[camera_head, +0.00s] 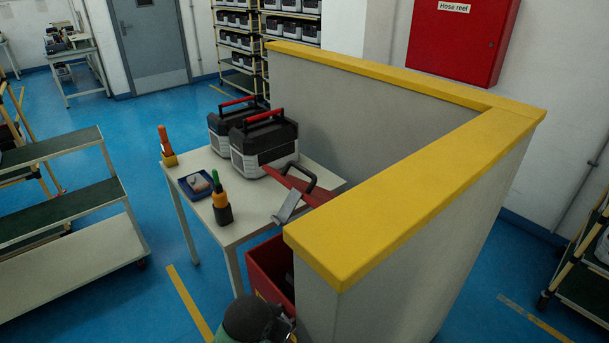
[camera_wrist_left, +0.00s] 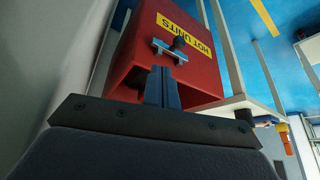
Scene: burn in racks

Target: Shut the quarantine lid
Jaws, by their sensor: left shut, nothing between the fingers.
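The quarantine bin (camera_head: 266,262) is a red box beside the partition, partly hidden by it. Its red lid (camera_head: 318,194) stands raised and tilted above the bin, with a dark handle (camera_head: 302,176) and a grey hasp (camera_head: 287,207). In the left wrist view the red bin (camera_wrist_left: 205,80) shows a yellow "HOT UNITS" label (camera_wrist_left: 186,32) and a metal plate with a dark knob (camera_wrist_left: 170,50). My left gripper (camera_wrist_left: 162,76) is shut and empty, in front of the bin; I cannot tell whether it touches. My right gripper is not in view.
A yellow-capped partition (camera_head: 390,210) stands close on the right of the bin. A white table (camera_head: 257,205) behind it holds two grey-and-black units (camera_head: 264,143), a blue tray (camera_head: 197,187) and bottles. A shelf cart (camera_head: 70,250) stands left. Blue floor lies between cart and table.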

